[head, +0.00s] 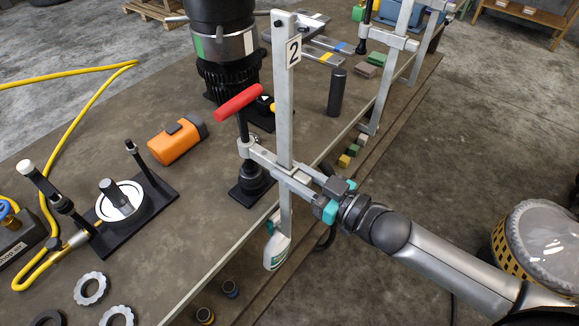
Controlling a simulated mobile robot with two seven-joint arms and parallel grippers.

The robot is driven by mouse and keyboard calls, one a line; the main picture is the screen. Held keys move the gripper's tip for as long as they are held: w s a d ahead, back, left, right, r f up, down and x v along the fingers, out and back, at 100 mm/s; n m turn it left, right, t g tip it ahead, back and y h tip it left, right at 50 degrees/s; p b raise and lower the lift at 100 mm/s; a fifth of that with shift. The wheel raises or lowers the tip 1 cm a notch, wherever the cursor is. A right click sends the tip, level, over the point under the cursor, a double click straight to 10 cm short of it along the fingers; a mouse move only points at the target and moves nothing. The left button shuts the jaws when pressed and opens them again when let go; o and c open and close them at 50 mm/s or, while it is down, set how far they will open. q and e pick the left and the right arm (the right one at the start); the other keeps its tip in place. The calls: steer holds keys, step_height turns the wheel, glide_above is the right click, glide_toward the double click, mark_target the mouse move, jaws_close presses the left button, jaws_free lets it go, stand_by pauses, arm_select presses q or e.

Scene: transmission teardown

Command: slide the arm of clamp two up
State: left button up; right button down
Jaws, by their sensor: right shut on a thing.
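Clamp two (284,100) stands upright at the table's edge, a grey bar with a white label "2" near its top. Its sliding arm (268,162) sits about midway down the bar and reaches left to a black screw spindle with a red handle (239,102). The spindle's foot is over a black round part (252,183) on the table; I cannot tell if they touch. My right gripper (325,203), with teal fingertips, comes from the right and is shut on the clamp arm's right end, beside the bar. My left gripper is not in view.
A dark geared transmission unit (222,50) stands behind the clamp. More clamps (385,65) line the edge at the back right. An orange tool (177,139), a black fixture (120,205) and gear rings (90,288) lie to the left. A white bottle (277,248) is below the bar.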

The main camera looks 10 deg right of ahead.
mark_target(291, 150)
steer(key=r+p, duration=0.5)
steer(key=r, duration=0.2)
steer(key=shift+w+r, duration=0.1)
steer(key=shift+w, duration=0.1)
steer(key=c, duration=1)
jaws_free()
steer(key=o, duration=0.3)
steer(key=shift+s+f, duration=0.1)
steer(key=shift+f, duration=0.3)
steer(key=shift+s, duration=0.1)
